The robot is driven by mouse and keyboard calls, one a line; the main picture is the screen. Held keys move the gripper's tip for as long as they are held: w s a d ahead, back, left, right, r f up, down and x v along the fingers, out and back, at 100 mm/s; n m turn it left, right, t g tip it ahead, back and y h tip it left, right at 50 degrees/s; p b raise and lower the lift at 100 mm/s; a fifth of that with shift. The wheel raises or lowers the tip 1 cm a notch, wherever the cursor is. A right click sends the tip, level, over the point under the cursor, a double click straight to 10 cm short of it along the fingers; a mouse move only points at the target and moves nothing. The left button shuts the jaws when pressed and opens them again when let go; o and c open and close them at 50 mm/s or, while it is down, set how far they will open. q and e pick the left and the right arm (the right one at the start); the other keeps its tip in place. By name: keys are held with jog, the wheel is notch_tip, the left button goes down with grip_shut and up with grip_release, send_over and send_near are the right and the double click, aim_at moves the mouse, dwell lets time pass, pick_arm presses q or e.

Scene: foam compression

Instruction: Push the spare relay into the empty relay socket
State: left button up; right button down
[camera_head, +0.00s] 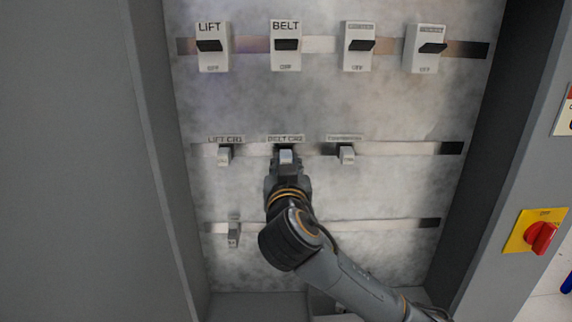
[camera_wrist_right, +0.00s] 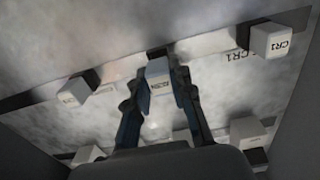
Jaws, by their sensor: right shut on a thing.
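The spare relay (camera_head: 286,156), a small pale block, is between the fingers of my right gripper (camera_head: 285,165) at the BELT CR2 position of the middle rail. In the wrist view the relay (camera_wrist_right: 158,78) shows between both fingers of my right gripper (camera_wrist_right: 160,85), which is shut on it. The dark socket (camera_wrist_right: 157,52) shows just behind the relay, lined up with it. The gripper hides most of the socket in the head view, and I cannot tell how deep the relay sits. My left gripper is not in view.
The LIFT CR1 relay (camera_head: 224,152) and another relay (camera_head: 347,152) flank the gripper. Breakers such as BELT (camera_head: 286,45) line the top rail. A small grey holder (camera_head: 234,232) sits on the bottom rail. Cabinet walls close both sides; a red switch (camera_head: 541,237) is at right.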

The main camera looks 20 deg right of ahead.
jog(key=shift+x, duration=0.85)
dwell(0.6)
jog(key=c, duration=1.3)
grip_release()
jog(key=shift+c, duration=0.2)
jog(key=shift+o, duration=1.3)
jog(key=shift+w, duration=0.1)
jog(key=shift+s, duration=0.2)
jog(key=shift+v, duration=2.9)
jog(key=shift+s, duration=0.1)
